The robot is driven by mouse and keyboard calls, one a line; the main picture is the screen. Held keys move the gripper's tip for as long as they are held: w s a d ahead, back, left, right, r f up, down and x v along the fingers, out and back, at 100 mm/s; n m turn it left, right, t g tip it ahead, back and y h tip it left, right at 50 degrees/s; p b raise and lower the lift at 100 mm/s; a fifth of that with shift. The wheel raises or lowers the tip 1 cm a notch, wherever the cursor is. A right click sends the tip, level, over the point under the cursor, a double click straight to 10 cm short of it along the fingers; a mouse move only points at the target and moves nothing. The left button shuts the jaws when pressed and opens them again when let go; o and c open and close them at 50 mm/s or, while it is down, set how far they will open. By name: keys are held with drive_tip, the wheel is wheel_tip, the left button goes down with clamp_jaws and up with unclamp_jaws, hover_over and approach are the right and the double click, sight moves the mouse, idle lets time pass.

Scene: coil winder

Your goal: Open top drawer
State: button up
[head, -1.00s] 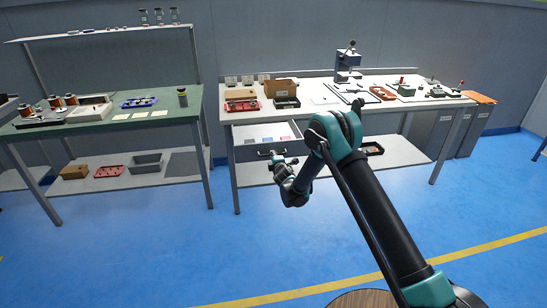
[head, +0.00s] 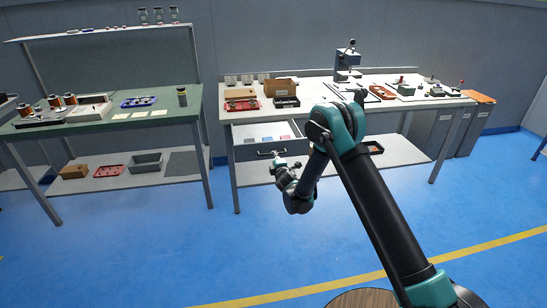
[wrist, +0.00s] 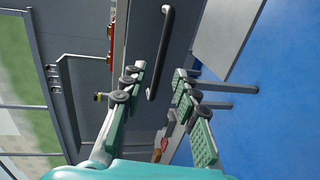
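The top drawer (head: 258,148) is under the left part of the white-topped bench. It stands pulled out, and its light interior with several small coloured items shows from above. Its dark bar handle (head: 268,152) also shows in the wrist view (wrist: 163,45), running along the grey drawer front. My gripper (head: 277,161) is just in front of and slightly below the handle. In the wrist view my gripper (wrist: 158,80) has its two green fingers spread, with nothing held. The handle lies in line with the gap and looks beyond the fingertips; the exact distance is unclear.
The white bench (head: 345,98) carries a red tray (head: 244,104), a cardboard box (head: 281,85) and a press (head: 347,62). A lower shelf (head: 405,152) runs beneath it. A green bench (head: 105,120) stands to the left. The blue floor in front is clear.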

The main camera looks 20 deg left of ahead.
drive_tip(key=v, duration=0.7)
drive_tip(key=w+d+r+m+g+h, duration=0.1)
drive_tip(key=d+r+m+h, duration=0.3)
drive_tip(key=d, duration=0.8)
drive_tip(key=w+d+r+m+h, duration=0.15)
drive_tip(key=d+r+m, duration=0.4)
drive_tip(key=d, duration=0.65)
drive_tip(key=s+d+r+m+g+h, duration=0.1)
drive_tip(key=s+d+m, duration=0.15)
drive_tip(key=d, duration=0.35)
drive_tip(key=s+d+r+m+g+h, duration=0.1)
drive_tip(key=s+d+r, duration=0.15)
drive_tip(key=d, duration=0.25)
drive_tip(key=s+d+m+g+h, duration=0.1)
drive_tip(key=s+d+m+g, duration=0.35)
drive_tip(key=s+d, duration=0.95)
drive_tip(key=s+d+f+m, duration=0.1)
drive_tip(key=s+f+m, duration=0.1)
drive_tip(key=s, duration=0.6)
drive_tip(key=s+d+f+m+g, duration=0.1)
drive_tip(key=s+m, duration=0.3)
drive_tip(key=s, duration=0.5)
drive_tip(key=shift+s+d+f+m, duration=0.35)
drive_tip(key=shift+d+f, duration=0.3)
drive_tip(key=shift+d, duration=0.1)
